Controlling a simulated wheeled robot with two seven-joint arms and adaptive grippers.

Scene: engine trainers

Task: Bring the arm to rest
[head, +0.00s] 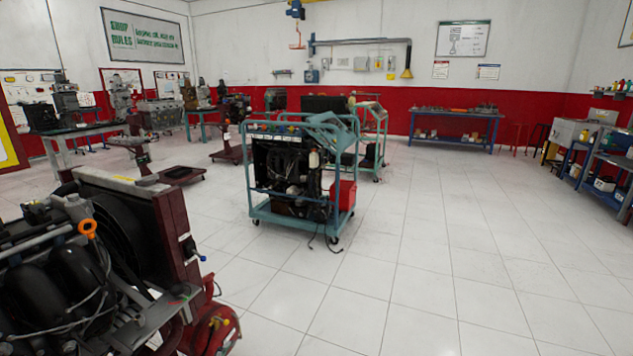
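Neither of my arms and neither of my grippers shows in the head view. The task names no other object. An engine trainer (75,265) with black hoses, an orange ring handle and a dark red frame fills the lower left, close to me. A second engine trainer on a teal wheeled frame (300,180) stands at the middle of the room, with cables hanging to the floor.
White tiled floor (450,260) is clear at the centre and right. A red tank (212,328) sits low beside the near trainer. More trainers and benches stand back left. A blue workbench (455,125) stands along the far wall, and shelving (605,165) lines the right.

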